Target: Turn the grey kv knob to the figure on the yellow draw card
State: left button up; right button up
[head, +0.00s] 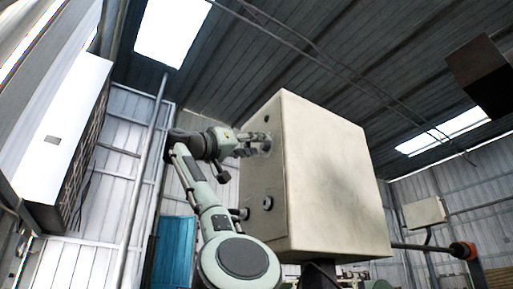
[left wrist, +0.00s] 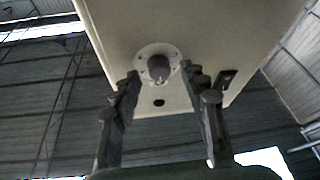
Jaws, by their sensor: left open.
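The grey kv knob (left wrist: 158,68) sits on a pale round dial plate (left wrist: 145,51) on a beige box face in the left wrist view. My left gripper (left wrist: 160,76) is open, with one finger on each side of the knob and gaps still showing. In the head view my left gripper (head: 262,143) is at the upper part of the left face of the beige box (head: 335,175), largely covering the knob there. Whether the fingers touch the plate cannot be told. Dial figures are too small to read. I see no yellow draw card. My right gripper is not in view.
A round fitting (head: 267,203) sits lower on the same box face. A dark slotted fitting (left wrist: 227,78) and a dark hole (left wrist: 159,102) lie near the dial. A dark rod with an orange end (head: 462,250) lies right of the box. A blue panel (head: 174,252) stands behind my arm.

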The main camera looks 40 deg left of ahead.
pick_arm(q)
jog(key=shift+w+d, duration=0.1)
jog(key=shift+w, duration=0.1)
jog(key=shift+c, duration=0.5)
grip_shut()
jog(key=shift+m, duration=0.4)
